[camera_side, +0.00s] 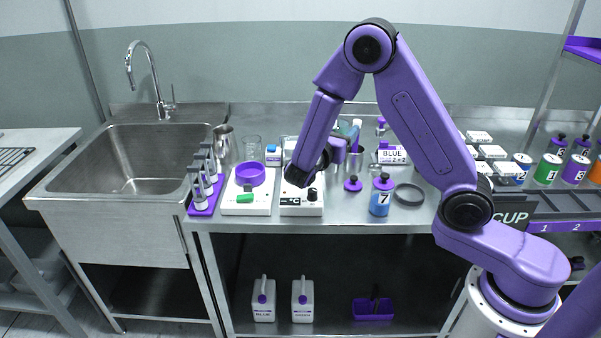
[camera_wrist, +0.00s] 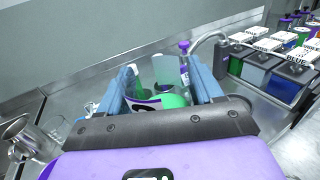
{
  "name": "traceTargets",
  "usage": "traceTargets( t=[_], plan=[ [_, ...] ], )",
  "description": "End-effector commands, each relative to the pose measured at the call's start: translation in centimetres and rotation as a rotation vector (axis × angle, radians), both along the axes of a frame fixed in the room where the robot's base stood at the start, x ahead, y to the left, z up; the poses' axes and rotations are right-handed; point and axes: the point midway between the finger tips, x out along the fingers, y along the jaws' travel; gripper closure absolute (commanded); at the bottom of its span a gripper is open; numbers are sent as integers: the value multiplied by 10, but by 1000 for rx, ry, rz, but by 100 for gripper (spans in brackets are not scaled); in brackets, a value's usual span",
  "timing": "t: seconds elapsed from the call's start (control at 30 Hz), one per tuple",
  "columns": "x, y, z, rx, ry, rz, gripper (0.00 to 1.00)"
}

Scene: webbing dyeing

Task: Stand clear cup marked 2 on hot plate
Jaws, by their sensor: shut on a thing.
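My gripper (camera_wrist: 165,82) has its blue-grey fingers on either side of a cup (camera_wrist: 150,103) and is shut on it. The cup shows a white patch, a purple band and green; its number cannot be read. In the side view my gripper (camera_side: 347,130) is above the back of the bench, right of the two white plate units, and the held cup is mostly hidden. The right unit (camera_side: 290,211), with a °C display and dark knob, is partly covered by my arm. The left unit (camera_side: 232,209) has a green switch and carries a purple ring (camera_side: 250,173).
A steel jug (camera_side: 224,146) and a clear glass (camera_side: 252,148) are behind the left unit. The sink (camera_side: 130,165) is at far left.

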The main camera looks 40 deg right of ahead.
Motion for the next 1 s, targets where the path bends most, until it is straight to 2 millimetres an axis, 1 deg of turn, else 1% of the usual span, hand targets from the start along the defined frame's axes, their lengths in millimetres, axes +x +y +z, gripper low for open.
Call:
traceTargets(
  t=[0.07,0.17,0.3,0.53,0.8,0.9,1.0],
  plan=[
    [7,-1,-3,-1,0,-6,73],
    [22,-3,-11,-1,0,-9,73],
    [49,-6,-22,-1,-1,-7,73],
    [88,-12,-40,-1,-3,-6,73],
    [120,-15,-78,-2,-1,-5,73],
    [127,-16,-87,-2,-2,-4,73],
    [131,-16,-91,-2,-2,-4,73]
  ],
)
